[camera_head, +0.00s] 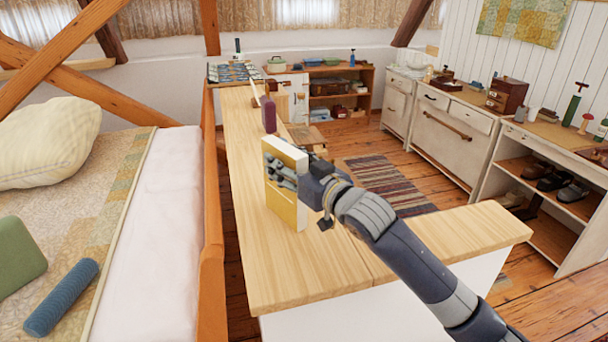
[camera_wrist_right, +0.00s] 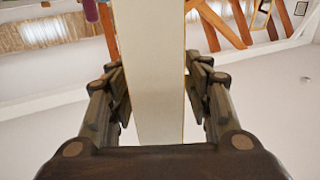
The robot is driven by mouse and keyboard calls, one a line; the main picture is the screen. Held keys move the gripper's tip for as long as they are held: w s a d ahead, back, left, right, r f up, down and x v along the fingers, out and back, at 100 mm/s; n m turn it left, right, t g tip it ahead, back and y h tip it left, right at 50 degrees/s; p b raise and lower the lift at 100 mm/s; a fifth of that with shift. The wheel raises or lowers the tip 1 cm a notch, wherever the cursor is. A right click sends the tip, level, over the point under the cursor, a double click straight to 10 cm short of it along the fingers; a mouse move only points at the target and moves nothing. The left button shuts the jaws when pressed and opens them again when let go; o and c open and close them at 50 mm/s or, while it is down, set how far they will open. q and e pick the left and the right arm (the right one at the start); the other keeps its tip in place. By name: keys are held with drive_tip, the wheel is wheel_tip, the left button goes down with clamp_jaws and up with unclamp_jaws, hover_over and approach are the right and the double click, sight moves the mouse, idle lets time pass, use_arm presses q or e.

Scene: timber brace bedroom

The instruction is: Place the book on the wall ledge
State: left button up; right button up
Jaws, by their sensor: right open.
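The book (camera_head: 286,208), with a yellow cover and cream page edges, stands upright on the light wooden wall ledge (camera_head: 300,265), near its front corner. My right gripper (camera_head: 284,172) is at the book from the right, with fingers on both sides of it. In the right wrist view the book's pale edge (camera_wrist_right: 155,85) runs between the open fingers (camera_wrist_right: 158,95). Whether either finger touches it is unclear. The fingers hide part of the cover, and the wrist hides some of the ledge. My left gripper is not in view.
A purple upright object (camera_head: 268,114) stands farther back on the ledge. A bed (camera_head: 165,215) with a wooden rail lies left. White cabinets (camera_head: 455,140) and an open shoe shelf (camera_head: 560,200) line the right. The ledge's front right stretch is bare.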

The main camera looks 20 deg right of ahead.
drive_tip(key=b+v, duration=0.2)
drive_tip(key=v, duration=0.9)
drive_tip(key=shift+b, duration=0.3)
